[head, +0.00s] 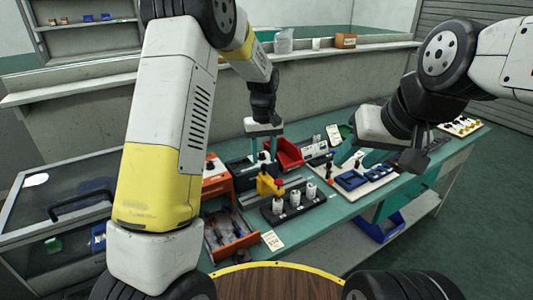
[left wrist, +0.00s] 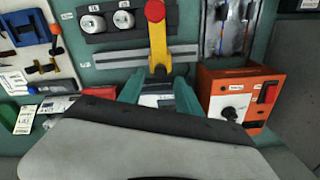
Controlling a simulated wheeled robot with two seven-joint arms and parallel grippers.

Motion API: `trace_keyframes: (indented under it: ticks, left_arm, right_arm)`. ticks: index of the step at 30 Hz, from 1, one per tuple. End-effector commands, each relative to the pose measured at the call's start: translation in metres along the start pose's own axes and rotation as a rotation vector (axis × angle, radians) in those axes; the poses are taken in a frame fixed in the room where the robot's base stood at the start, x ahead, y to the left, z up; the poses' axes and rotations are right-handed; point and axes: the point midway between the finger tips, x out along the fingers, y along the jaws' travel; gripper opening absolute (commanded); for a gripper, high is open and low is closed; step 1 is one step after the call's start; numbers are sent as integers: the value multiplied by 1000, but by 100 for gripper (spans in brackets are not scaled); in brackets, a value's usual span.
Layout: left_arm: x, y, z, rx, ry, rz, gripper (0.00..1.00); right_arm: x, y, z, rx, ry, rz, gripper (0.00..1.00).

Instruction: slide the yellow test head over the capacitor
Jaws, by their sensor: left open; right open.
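The yellow test head (head: 268,184) with a red knob stands at the left part of a grey rail (head: 293,184). It also shows in the left wrist view (left wrist: 158,42). Several white capacitors (head: 295,198) stand upright in a black holder (head: 300,207), in front and to the right of the test head; two show in the left wrist view (left wrist: 123,19). None is seen under the head. My left gripper (head: 263,152) is open and empty, behind and above the test head, fingers pointing down. My right gripper (head: 345,154) is open and empty, right of the rail.
An orange-fronted box (head: 215,178) and an open parts drawer (head: 230,232) stand left of the rail. A red bin (head: 287,153) is behind it. A white board with blue parts (head: 355,178) lies to the right, below my right gripper. A card (head: 272,240) lies at the front edge.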

Motion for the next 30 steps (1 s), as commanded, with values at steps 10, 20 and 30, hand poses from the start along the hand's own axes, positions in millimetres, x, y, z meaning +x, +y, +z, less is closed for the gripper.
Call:
trace_keyframes:
  ticks: [10, 20, 30]
  left_arm:
    - [-49, 0, 0, 0, 2, 1, 41]
    - [-52, 0, 0, 0, 0, 0, 41]
    - [-102, -31, 26, 38, 56, 80, 41]
  right_arm:
    - [0, 0, 0, 0, 0, 0, 45]
    - [0, 0, 0, 0, 0, 0, 45]
    - [0, 0, 0, 0, 0, 0, 45]
